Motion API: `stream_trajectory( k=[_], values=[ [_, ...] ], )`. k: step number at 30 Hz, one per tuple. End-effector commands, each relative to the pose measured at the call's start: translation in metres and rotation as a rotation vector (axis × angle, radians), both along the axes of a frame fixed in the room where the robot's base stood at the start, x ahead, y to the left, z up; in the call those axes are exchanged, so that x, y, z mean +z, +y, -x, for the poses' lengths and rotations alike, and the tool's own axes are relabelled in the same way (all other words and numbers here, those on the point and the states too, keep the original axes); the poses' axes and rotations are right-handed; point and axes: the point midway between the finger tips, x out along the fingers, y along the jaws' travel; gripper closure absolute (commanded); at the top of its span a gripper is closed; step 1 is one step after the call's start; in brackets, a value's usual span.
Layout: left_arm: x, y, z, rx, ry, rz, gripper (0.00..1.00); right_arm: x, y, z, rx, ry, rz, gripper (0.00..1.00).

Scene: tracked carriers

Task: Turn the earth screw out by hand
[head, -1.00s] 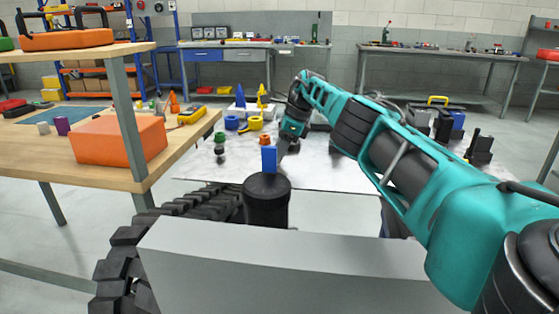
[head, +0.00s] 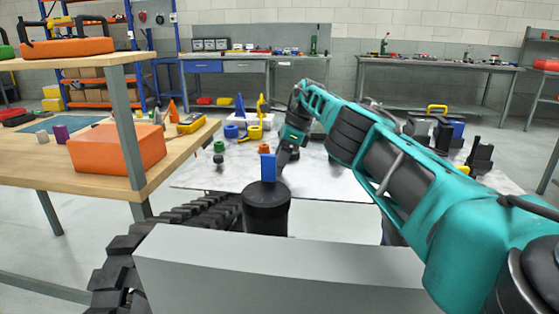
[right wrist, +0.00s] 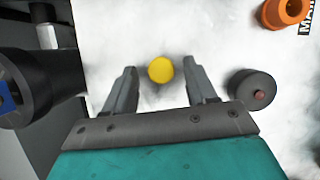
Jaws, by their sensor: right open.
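A round yellow head (right wrist: 161,70), which may be the earth screw, shows in the right wrist view above a pale, smudged surface. It lies between the two fingers of my right gripper (right wrist: 160,88), with a gap on each side. The fingers are open and hold nothing. In the head view my right gripper (head: 284,156) points down just behind and right of a black cylinder (head: 266,210) with an upright blue tab (head: 268,168). The yellow head cannot be made out there. My left gripper is not in view.
In the right wrist view a dark round post (right wrist: 251,90) stands right of the fingers, an orange ring (right wrist: 286,12) lies at the top right, and the black cylinder (right wrist: 40,88) is close on the left. A wooden table (head: 110,182) stands left in the head view.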

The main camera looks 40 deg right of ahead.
Motion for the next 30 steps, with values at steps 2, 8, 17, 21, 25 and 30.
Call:
stream_trajectory(
  k=[2,8,17,21,25,30],
  values=[
    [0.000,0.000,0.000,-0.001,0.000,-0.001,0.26,0.000,0.000,0.000,0.000,-0.001,0.000,0.44],
    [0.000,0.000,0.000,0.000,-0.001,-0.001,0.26,0.005,-0.001,0.000,0.001,-0.004,0.001,0.44],
    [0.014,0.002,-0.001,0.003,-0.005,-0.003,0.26,0.054,-0.015,0.013,-0.002,-0.005,0.001,0.44],
    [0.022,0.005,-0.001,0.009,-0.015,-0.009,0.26,0.083,-0.023,0.022,-0.002,-0.003,0.000,0.44],
    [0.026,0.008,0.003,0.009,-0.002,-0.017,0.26,0.104,-0.029,0.028,-0.002,-0.003,0.000,0.44],
    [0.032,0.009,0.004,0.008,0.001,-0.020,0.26,0.118,-0.035,0.033,-0.002,-0.002,0.000,0.44]
  ],
)
